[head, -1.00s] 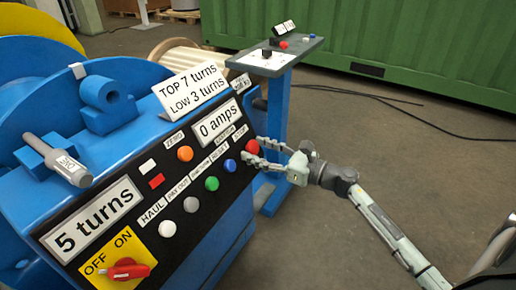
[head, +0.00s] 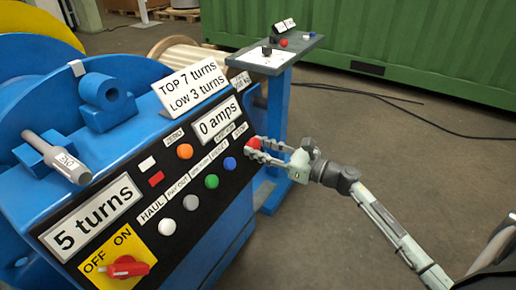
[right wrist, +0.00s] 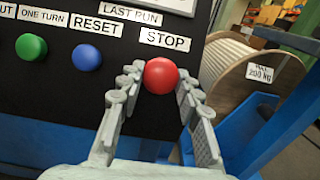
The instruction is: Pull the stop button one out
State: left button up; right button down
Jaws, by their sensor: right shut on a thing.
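The red stop button (head: 253,144) sits at the right end of the black control panel (head: 120,205). In the right wrist view the red button (right wrist: 161,75) lies under a label reading STOP, between the fingertips. My right gripper (head: 254,149) is at the button with one finger on each side, shut on it. How far the button stands out from the panel cannot be told. My left gripper is not in view.
Blue (head: 230,164), green (head: 211,181), grey and white buttons line the panel beside the stop button. A red switch (head: 126,266) sits on a yellow plate. A blue stand (head: 277,120) is behind the gripper. A cable reel (right wrist: 240,75) shows behind the panel.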

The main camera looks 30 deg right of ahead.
jog(key=shift+s+d+r, duration=0.1)
jog(key=shift+s, duration=0.1)
jog(key=c, duration=1.1)
grip_release()
jog(key=shift+d, duration=0.1)
jog(key=shift+s, duration=0.1)
jog(key=v, duration=1.2)
